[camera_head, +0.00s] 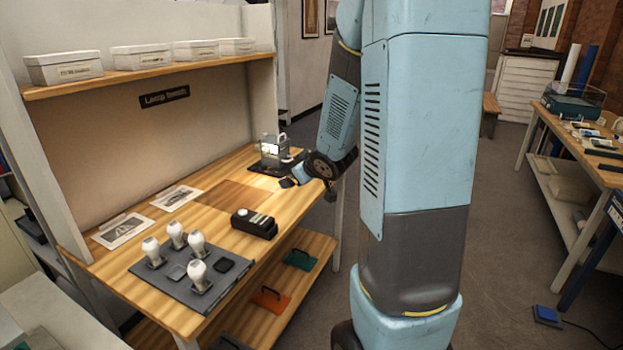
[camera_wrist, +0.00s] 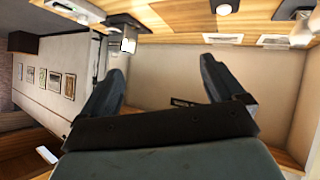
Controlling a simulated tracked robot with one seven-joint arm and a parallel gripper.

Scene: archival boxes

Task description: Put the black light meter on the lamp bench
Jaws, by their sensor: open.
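A grey lantern-like device (camera_head: 273,150) stands close to my gripper; it also shows in the wrist view (camera_wrist: 127,38). A dark panel (camera_head: 190,295) with several white bulbs fills the front left. Two prints (camera_head: 122,230) lie behind. Bare wood lies between meter and prints.

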